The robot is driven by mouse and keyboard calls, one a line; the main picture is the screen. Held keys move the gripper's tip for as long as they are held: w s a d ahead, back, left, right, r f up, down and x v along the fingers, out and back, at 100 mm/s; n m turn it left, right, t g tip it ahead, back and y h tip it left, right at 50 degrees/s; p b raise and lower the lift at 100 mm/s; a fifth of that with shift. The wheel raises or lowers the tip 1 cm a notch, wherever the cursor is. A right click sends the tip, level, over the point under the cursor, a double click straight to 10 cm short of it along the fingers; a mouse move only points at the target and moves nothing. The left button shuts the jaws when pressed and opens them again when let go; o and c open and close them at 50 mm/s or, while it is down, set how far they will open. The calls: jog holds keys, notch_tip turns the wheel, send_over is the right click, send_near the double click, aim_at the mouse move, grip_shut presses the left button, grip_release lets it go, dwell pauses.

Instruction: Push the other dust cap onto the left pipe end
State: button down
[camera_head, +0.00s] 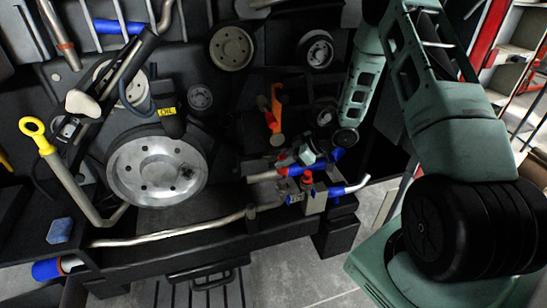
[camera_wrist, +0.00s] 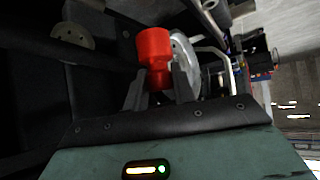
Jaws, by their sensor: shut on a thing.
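A red dust cap (camera_wrist: 155,47) is between the two dark fingers of my gripper (camera_wrist: 158,84) in the wrist view. The gripper is shut on it, and the cap sticks out beyond the fingertips. In the head view my gripper (camera_head: 290,156) hangs just above the pipework at the front right of the engine, with a little red showing at its tip. Below it are a silver pipe with a blue sleeve (camera_head: 294,170) and a valve block (camera_head: 313,197) with a red top (camera_head: 307,177). I cannot tell which pipe end is the left one.
A large metal pulley (camera_head: 157,172) is at left. A long silver pipe (camera_head: 178,235) runs along the front. A bent pipe with a blue sleeve (camera_head: 340,191) points right. An orange part (camera_head: 278,96) stands behind my gripper.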

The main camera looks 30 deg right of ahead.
aim_at(285, 173)
jog(key=shift+f+b, duration=2.2)
jog(key=shift+f, duration=0.1)
jog(key=shift+f, duration=0.15)
jog(key=shift+f, duration=0.1)
jog(key=shift+f, duration=0.3)
jog(key=shift+f, duration=0.15)
jog(key=shift+f, duration=0.45)
jog(key=shift+f+b, duration=0.1)
jog(key=shift+b, duration=0.2)
jog(key=shift+f, duration=0.5)
